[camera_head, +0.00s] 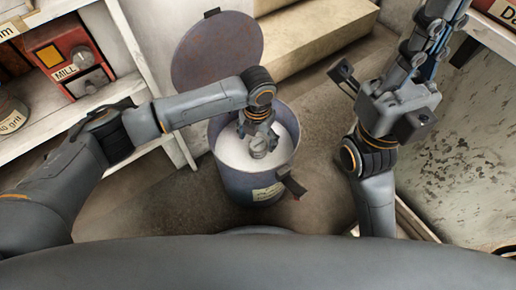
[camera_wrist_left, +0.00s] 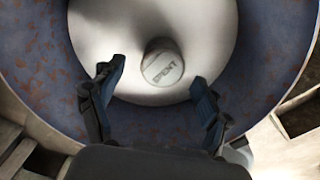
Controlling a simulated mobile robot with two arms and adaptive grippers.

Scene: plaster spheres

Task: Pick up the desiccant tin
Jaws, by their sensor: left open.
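A small round pale tin (camera_wrist_left: 162,67) with "SPENT" on its lid lies on the white fill inside a blue-grey drum (camera_head: 231,180). In the head view the tin (camera_head: 258,148) is partly covered by my left gripper (camera_head: 259,137), which reaches down into the drum from above. In the left wrist view my left gripper (camera_wrist_left: 157,76) is open, and its two fingers are apart with the tin ahead of the gap, nearer the right finger. I see nothing held in it. My right gripper (camera_head: 388,62) is raised at the right, fingers spread, empty.
The drum's round lid (camera_head: 217,50) stands open behind it. A shelf (camera_head: 45,125) with a red mill box (camera_head: 70,62) and a jar (camera_head: 10,112) is at the left. A pale stone block (camera_head: 315,38) lies behind, and a speckled panel (camera_head: 465,160) is at the right.

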